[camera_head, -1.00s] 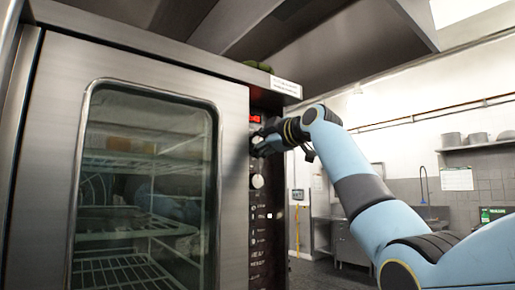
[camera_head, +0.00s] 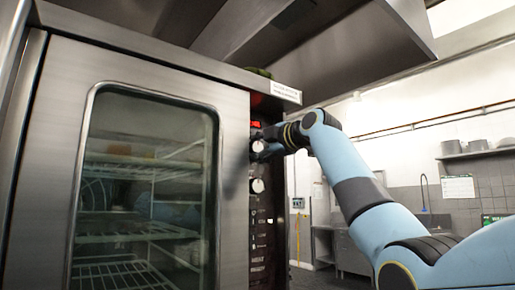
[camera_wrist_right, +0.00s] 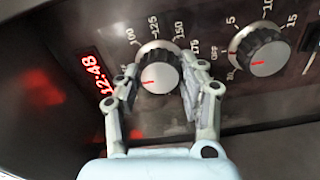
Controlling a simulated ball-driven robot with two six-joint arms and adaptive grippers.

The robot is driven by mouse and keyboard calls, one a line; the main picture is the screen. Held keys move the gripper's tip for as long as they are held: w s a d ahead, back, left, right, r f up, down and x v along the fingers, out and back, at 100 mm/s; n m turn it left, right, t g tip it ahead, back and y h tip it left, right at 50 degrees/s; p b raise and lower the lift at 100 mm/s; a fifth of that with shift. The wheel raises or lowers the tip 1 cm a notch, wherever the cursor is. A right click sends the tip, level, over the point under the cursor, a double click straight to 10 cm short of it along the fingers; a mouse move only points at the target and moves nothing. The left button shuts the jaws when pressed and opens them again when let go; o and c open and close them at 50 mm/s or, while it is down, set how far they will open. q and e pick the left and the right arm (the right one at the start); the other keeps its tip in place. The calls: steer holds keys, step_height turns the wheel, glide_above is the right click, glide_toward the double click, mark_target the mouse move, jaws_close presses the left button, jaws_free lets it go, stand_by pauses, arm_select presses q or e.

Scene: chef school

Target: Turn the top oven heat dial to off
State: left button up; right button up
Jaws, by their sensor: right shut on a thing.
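The top heat dial (camera_wrist_right: 158,72) is a round knob with a dark rim, a silver face and a red mark, on the dark oven panel. In the wrist view its red mark points left and slightly down; the marking on that side is partly hidden by a finger. Numbers from 100 to 175 run around its upper side. My right gripper (camera_wrist_right: 160,84) has one finger on each side of the dial and is shut on it. In the head view the right gripper (camera_head: 268,143) covers part of the dial (camera_head: 257,146). My left gripper is out of view.
A second dial (camera_wrist_right: 262,52) sits beside the top one in the wrist view, below it in the head view (camera_head: 257,185). A red display (camera_wrist_right: 93,78) is close to the left finger. The oven door (camera_head: 235,190) is closed. A steel hood (camera_head: 350,50) hangs above.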

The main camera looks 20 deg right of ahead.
steer(key=o, duration=1.2)
steer(key=shift+w, duration=0.1)
steer(key=v, duration=1.2)
